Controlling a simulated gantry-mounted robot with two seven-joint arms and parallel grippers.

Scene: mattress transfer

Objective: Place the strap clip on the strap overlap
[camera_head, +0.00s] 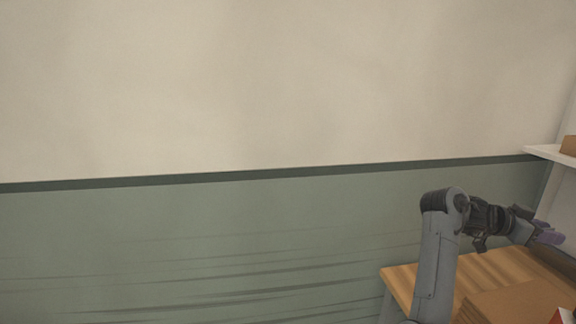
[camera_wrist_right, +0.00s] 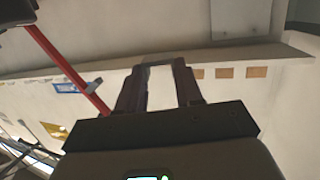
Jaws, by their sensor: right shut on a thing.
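My right gripper (camera_head: 549,233) is at the right edge of the head view, above a wooden table, with purple fingertips pointing right. In the right wrist view its two dark fingers (camera_wrist_right: 158,72) stand a little apart. A thin grey bar (camera_wrist_right: 160,62) spans the fingertips; it looks like the strap clip, held shut between them, but it is dim and small. The strap overlap and the mattress do not show in either view. My left gripper is not in view.
The wooden table (camera_head: 402,280) stands at lower right with a brown cardboard box (camera_head: 515,303) on it. A white shelf (camera_head: 548,152) is on the right. A red pole (camera_wrist_right: 65,65) crosses the wrist view's left side. The wall fills the rest of the head view.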

